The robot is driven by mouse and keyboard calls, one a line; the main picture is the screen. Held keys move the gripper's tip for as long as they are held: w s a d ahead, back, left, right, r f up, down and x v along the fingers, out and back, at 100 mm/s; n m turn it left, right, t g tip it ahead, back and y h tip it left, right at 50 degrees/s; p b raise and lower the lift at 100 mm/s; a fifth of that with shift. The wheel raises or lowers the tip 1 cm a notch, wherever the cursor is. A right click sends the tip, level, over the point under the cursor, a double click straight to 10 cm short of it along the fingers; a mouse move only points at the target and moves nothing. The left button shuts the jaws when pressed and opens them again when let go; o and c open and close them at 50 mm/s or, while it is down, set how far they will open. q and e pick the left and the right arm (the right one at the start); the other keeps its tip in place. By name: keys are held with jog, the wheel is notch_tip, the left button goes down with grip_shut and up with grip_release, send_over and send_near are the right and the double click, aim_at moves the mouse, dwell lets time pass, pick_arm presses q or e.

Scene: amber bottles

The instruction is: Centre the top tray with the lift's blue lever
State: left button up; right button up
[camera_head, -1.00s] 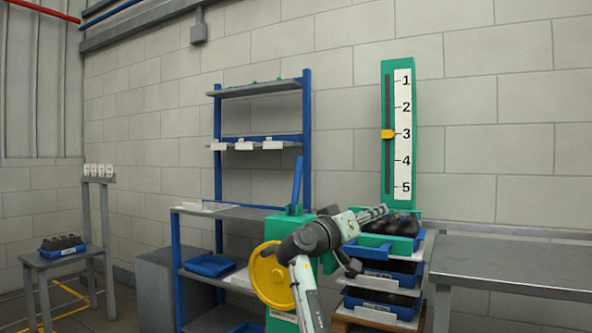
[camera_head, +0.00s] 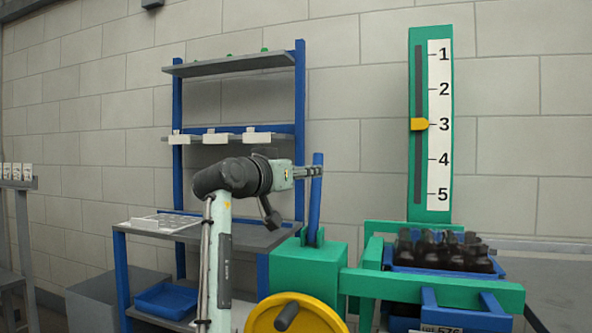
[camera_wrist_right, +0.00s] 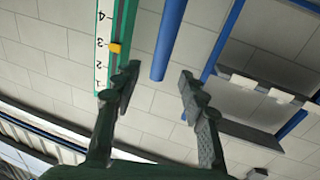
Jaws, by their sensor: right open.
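The blue lever (camera_head: 315,200) stands nearly upright on the lift's green housing (camera_head: 305,268). It also shows in the right wrist view (camera_wrist_right: 170,38), its free end appearing between the fingers. My right gripper (camera_head: 312,172) is at the lever's upper part in the head view; its jaws are open (camera_wrist_right: 155,88), and I cannot tell whether they touch it. The top tray (camera_head: 450,273), blue with dark bottles (camera_head: 440,250), sits in the lift's green frame (camera_head: 400,284) at the right. My left gripper is not in view.
A gauge (camera_head: 432,125) numbered 1 to 5 stands behind the lift, its yellow pointer (camera_head: 419,124) at 3. A yellow handwheel (camera_head: 295,315) is on the housing's front. Blue-posted shelving (camera_head: 300,90) stands behind the arm. A grey table (camera_head: 550,255) is at right.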

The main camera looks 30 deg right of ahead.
jog(key=x, duration=0.3)
jog(key=p+x, duration=0.1)
jog(key=x, duration=0.3)
jog(key=shift+r, duration=0.25)
jog(key=shift+w+d+f+p, duration=0.1)
jog(key=shift+w+d+p, duration=0.2)
jog(key=shift+d, duration=0.1)
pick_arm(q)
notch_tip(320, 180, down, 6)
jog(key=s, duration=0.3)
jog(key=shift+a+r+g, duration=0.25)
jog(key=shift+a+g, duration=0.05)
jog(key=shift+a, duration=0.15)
pick_arm(e)
jog(key=shift+c, duration=0.4)
grip_shut()
